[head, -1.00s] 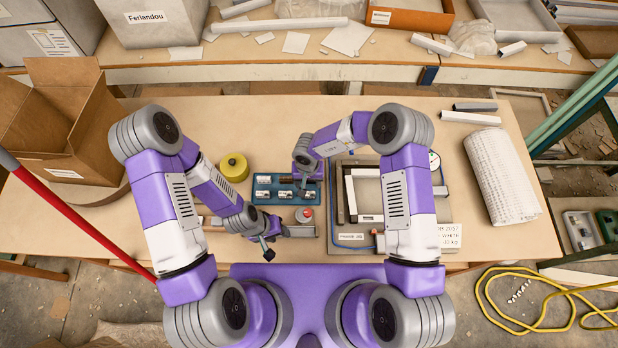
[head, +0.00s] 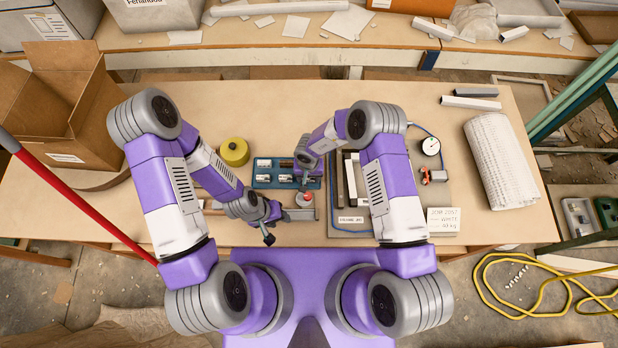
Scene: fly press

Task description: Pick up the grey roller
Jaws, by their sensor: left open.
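A blue tray (head: 257,184) on the workbench holds several small silvery-grey rollers, among them a near-left one (head: 263,178) and a near-middle one (head: 284,178). A darker roller (head: 286,163) lies in the back row. I cannot tell which is the grey roller of the task. My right gripper (head: 309,181) points down over the tray's right end; its fingers are small and partly hidden by its wrist, so its jaws are unclear. My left gripper (head: 273,222) is open and empty in front of the tray, apart from the rollers.
A grey cylinder with a red top (head: 304,198) stands between the grippers, close to both. A yellow round tin (head: 235,152) is left of the tray. A plate with frame pieces and a dial gauge (head: 430,146) lies right. A cardboard box (head: 62,105) is far left.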

